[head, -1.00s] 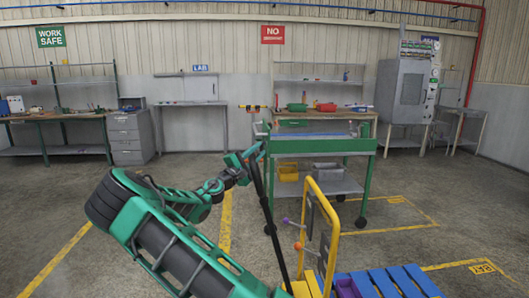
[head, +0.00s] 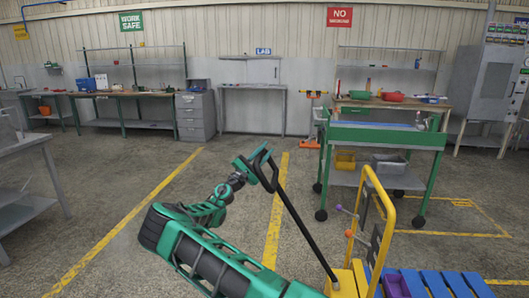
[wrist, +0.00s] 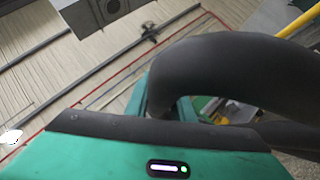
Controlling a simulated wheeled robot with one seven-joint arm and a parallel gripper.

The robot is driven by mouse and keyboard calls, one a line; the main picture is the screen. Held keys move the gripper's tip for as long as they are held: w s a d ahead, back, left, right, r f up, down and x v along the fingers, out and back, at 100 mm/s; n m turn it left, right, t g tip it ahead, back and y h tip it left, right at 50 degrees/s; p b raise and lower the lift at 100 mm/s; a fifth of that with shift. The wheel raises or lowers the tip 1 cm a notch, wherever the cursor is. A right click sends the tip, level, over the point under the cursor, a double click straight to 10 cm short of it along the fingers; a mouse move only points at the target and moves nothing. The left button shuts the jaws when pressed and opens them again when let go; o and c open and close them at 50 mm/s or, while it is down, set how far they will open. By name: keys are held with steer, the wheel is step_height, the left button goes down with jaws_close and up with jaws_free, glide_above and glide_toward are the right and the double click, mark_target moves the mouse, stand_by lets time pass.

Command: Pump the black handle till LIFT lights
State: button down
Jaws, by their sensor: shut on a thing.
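The black handle (head: 300,222) is a long bar with a loop at its top. It rises from the yellow pump truck (head: 342,283) and leans to the left. My green gripper (head: 256,163) is shut on the handle's loop at the top. In the wrist view the thick black loop (wrist: 215,60) passes close in front of my gripper, hiding part of the jaws. The truck has a yellow upright frame (head: 388,230) with small levers, one with a purple knob (head: 339,208) and one with an orange knob (head: 349,233). I cannot make out a LIFT light.
Blue slats (head: 440,284) lie at the truck's right, with a purple box (head: 396,285) on them. A green wheeled workbench (head: 385,135) stands behind the truck. A grey table (head: 25,150) is at the far left. The floor on the left is open, with yellow lines.

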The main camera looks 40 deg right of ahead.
steer(key=shift+f, duration=0.2)
steer(key=c, duration=1.5)
jaws_free()
steer(key=shift+r, duration=0.1)
steer(key=shift+c, duration=0.2)
steer(key=shift+a, duration=0.1)
steer(key=v, duration=1)
steer(key=shift+a+f, duration=0.25)
steer(key=shift+a, duration=0.1)
